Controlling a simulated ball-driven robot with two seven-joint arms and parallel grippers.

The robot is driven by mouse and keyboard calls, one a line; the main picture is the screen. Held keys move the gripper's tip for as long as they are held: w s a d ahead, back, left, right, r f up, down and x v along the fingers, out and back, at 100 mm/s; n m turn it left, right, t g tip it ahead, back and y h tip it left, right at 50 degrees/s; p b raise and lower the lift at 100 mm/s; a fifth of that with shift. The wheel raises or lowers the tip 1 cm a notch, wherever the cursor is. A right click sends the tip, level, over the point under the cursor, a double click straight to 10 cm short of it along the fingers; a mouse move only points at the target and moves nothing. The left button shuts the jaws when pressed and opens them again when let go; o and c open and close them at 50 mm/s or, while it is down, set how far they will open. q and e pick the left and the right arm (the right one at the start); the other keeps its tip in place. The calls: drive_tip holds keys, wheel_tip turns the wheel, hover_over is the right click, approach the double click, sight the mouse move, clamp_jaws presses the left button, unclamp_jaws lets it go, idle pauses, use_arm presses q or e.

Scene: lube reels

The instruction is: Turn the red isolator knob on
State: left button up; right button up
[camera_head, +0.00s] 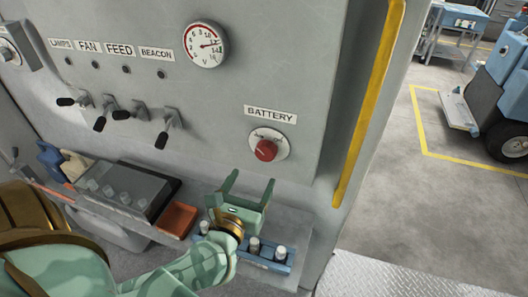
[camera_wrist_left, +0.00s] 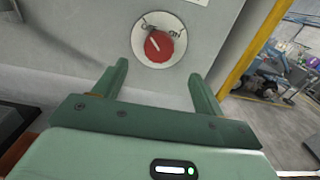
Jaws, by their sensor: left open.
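The red isolator knob (camera_head: 266,150) sits on a round pale plate on the grey panel, under the BATTERY label (camera_head: 270,114). In the left wrist view the red knob (camera_wrist_left: 159,45) shows ahead, a little beyond and between the fingertips, with a white mark on its face and lettering on the plate around it. My left gripper (camera_head: 250,182) is open and empty, just below and in front of the knob, apart from it. The left gripper's two fingers also show in the left wrist view (camera_wrist_left: 157,82). My right gripper is not in view.
Several black-tipped toggle switches (camera_head: 119,114) and a voltmeter (camera_head: 206,45) are on the panel to the left. Below is a ledge with a blue rack (camera_head: 262,259) of small bottles and an orange tray (camera_head: 176,219). A yellow rail (camera_head: 368,103) runs along the panel's right edge.

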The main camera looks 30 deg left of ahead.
sight(264, 155)
use_arm(q)
drive_tip(key=p+x, duration=0.1)
drive_tip(key=x, duration=0.8)
drive_tip(key=shift+w+a, duration=0.15)
drive_tip(key=shift+w, duration=0.15)
drive_tip(key=shift+c, duration=0.3)
drive_tip(key=c, duration=0.9)
